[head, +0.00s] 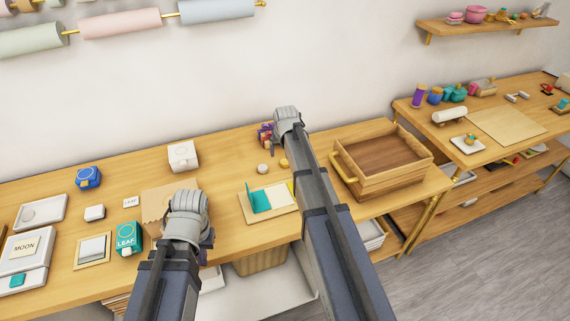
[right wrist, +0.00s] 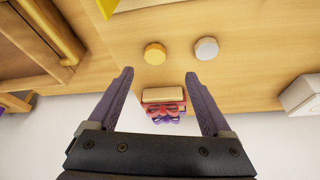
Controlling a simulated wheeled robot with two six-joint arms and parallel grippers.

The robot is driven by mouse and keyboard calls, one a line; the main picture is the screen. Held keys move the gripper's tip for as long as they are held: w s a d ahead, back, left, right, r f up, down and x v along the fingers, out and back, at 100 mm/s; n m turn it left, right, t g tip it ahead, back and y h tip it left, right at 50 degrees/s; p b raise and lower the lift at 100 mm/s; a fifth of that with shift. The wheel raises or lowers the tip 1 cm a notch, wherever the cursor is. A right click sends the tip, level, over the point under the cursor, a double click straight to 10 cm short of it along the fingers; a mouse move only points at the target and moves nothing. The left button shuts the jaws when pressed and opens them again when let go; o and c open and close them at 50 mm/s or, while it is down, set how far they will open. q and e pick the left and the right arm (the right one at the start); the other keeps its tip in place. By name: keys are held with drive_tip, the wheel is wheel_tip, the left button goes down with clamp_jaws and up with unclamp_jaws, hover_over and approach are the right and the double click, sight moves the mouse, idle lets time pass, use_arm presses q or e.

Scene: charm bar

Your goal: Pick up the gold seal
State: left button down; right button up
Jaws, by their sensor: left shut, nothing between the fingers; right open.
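The gold seal (head: 284,163), a small round disc, lies on the wooden table beside my right arm. It also shows in the right wrist view (right wrist: 155,53), just beyond the fingertips and between their lines. A silver disc (right wrist: 206,48) lies to its right there, and left of it in the head view (head: 262,168). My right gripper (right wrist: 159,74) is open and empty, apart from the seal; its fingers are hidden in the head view. My left gripper (head: 190,205) is shut and empty over the table by a brown paper piece; its fingers are mostly hidden.
A red and purple item (right wrist: 165,108) stands near the wall, behind the discs. A wooden tray with a gold handle (head: 390,182) stands to the right. A teal card on a board (head: 262,199) lies in front of the discs. A white box (head: 183,156) stands left.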

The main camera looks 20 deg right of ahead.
sight(285, 162)
drive_tip(key=shift+b+x, duration=1.25)
drive_tip(key=shift+x, duration=0.2)
drive_tip(key=b+x, duration=0.2)
drive_tip(key=d+b+x, duration=0.1)
drive_tip(key=b+x, duration=0.2)
drive_tip(key=shift+f, duration=0.1)
clamp_jaws()
